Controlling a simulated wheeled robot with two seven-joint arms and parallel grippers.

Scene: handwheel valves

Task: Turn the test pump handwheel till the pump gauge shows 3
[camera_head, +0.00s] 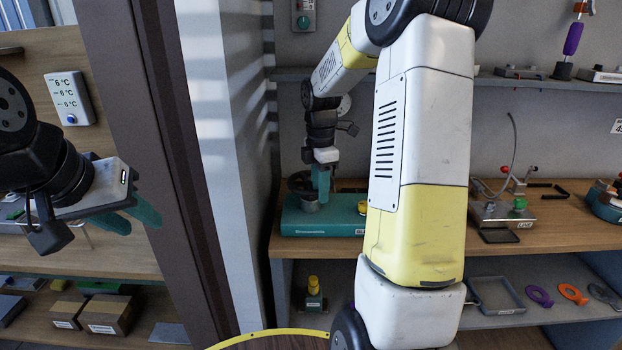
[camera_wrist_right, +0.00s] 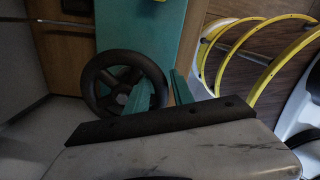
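The teal pump body (camera_head: 300,222) sits on the wooden bench in the head view. Its dark handwheel (camera_head: 298,184) is partly hidden by my right gripper (camera_head: 321,182), whose fingers point down at it. In the right wrist view, the black spoked handwheel (camera_wrist_right: 93,92) shows next to the teal body (camera_wrist_right: 150,35). One finger of my right gripper (camera_wrist_right: 163,92) is over the wheel's inside and the other is outside the rim; contact is unclear. My left gripper (camera_head: 135,217) is open and empty at the left. No pump gauge reading is legible.
A dark brown post (camera_head: 150,130) and pale column stand between my grippers. A yellow knob (camera_head: 362,207) sits on the pump's right end. A metal device with a green knob (camera_head: 520,204) stands further right. My right arm hides the middle bench.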

